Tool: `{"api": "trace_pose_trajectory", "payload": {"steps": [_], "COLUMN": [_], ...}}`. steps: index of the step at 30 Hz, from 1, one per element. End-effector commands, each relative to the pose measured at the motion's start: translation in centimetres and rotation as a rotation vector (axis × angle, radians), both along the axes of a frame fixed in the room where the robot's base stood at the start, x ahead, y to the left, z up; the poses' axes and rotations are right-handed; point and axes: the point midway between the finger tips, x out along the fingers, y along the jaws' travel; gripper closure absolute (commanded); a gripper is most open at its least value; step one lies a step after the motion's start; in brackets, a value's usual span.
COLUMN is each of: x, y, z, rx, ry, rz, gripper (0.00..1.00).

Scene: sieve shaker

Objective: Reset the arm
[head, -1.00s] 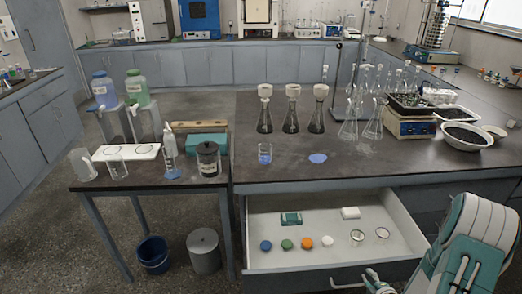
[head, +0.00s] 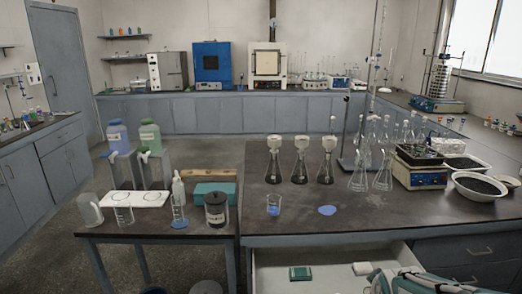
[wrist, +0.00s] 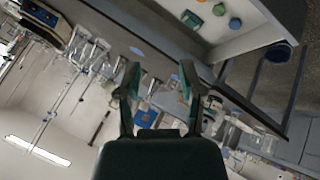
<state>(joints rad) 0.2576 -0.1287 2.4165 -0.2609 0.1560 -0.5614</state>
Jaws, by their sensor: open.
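My gripper (wrist: 159,82) shows in the wrist view with its two dark fingers spread wide. It is open, and nothing is held between the fingers. The wrist picture is steeply tilted, with the room turned on its side. In the head view part of my arm (head: 412,283) shows at the lower right edge, in front of the open drawer (head: 335,258).
The side table (head: 130,226) holds glassware and a dark jar (head: 216,210).

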Motion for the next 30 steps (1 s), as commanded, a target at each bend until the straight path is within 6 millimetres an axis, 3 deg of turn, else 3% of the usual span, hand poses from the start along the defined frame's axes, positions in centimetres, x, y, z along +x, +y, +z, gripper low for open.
{"api": "trace_pose_trajectory", "payload": {"steps": [3,9,15,18,22,30], "x": [-2.6,-7.9,-13.6,-15.5,-16.4,-16.4], "y": [2.5,6.4,9.8,10.8,11.2,11.2], "z": [2.8,6.1,8.0,8.3,8.4,8.4], "rx": [0.092,0.269,0.434,0.483,0.507,0.507], "ry": [-0.001,0.027,0.077,0.100,0.116,0.118], "rz": [-0.088,-0.235,-0.351,-0.385,-0.405,-0.407], "gripper": [0.50,0.50,0.50,0.50,0.50,0.50]}}
